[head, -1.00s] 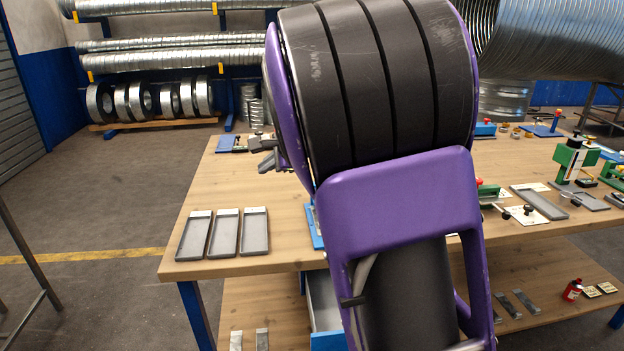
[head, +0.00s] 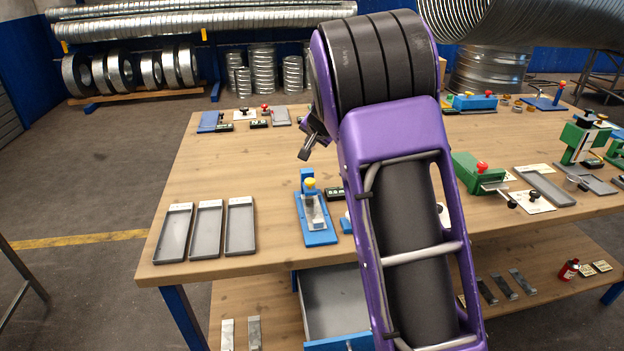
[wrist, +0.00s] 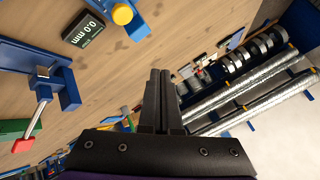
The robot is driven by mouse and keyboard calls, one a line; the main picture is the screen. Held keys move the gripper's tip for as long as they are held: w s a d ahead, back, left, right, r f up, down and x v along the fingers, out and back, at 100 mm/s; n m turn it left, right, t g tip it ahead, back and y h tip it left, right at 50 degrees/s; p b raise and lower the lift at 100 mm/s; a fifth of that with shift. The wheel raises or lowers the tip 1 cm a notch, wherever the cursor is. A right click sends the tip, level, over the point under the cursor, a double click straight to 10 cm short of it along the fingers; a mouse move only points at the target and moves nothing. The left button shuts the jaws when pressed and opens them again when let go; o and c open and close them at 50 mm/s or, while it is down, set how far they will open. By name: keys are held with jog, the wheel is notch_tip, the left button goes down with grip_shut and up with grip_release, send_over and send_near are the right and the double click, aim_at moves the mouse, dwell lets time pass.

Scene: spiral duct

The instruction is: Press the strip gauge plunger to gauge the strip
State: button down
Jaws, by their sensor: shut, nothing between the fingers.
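The strip gauge is a blue stand (head: 318,236) near the table's front, with a yellow-capped plunger (head: 310,184) on top and a grey strip (head: 315,212) under it. A small dark readout (head: 334,193) stands beside it. In the wrist view a readout (wrist: 83,30) shows 0.0 mm, next to a yellow cap (wrist: 122,14) at the top edge. My gripper (head: 304,153) is above the table, behind and above the plunger, apart from it. The wrist view shows its fingers (wrist: 160,76) shut together and empty.
Three grey trays (head: 207,231) lie left of the gauge. A green device with a red knob (head: 482,168) stands right of my arm. An open drawer (head: 335,302) is below the table edge. More gauges line the back; the table's middle left is bare.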

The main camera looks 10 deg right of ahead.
jog(key=shift+f, duration=0.15)
jog(key=b, duration=0.4)
send_over(308, 179)
jog(key=s, duration=0.2)
notch_tip(308, 179, down, 8)
jog(key=shift+d+r, duration=0.15)
jog(key=shift+r, duration=0.05)
jog(key=shift+f+b, duration=0.5)
jog(key=shift+b, duration=0.15)
jog(key=shift+f, duration=0.1)
dwell(0.9)
jog(key=shift+f+b, duration=0.3)
jog(key=shift+b, duration=0.15)
jog(key=shift+f+b, duration=0.85)
dwell(0.7)
dwell(0.3)
jog(key=shift+r+p, duration=1.05)
jog(key=shift+r, duration=0.2)
jog(key=shift+r, duration=0.1)
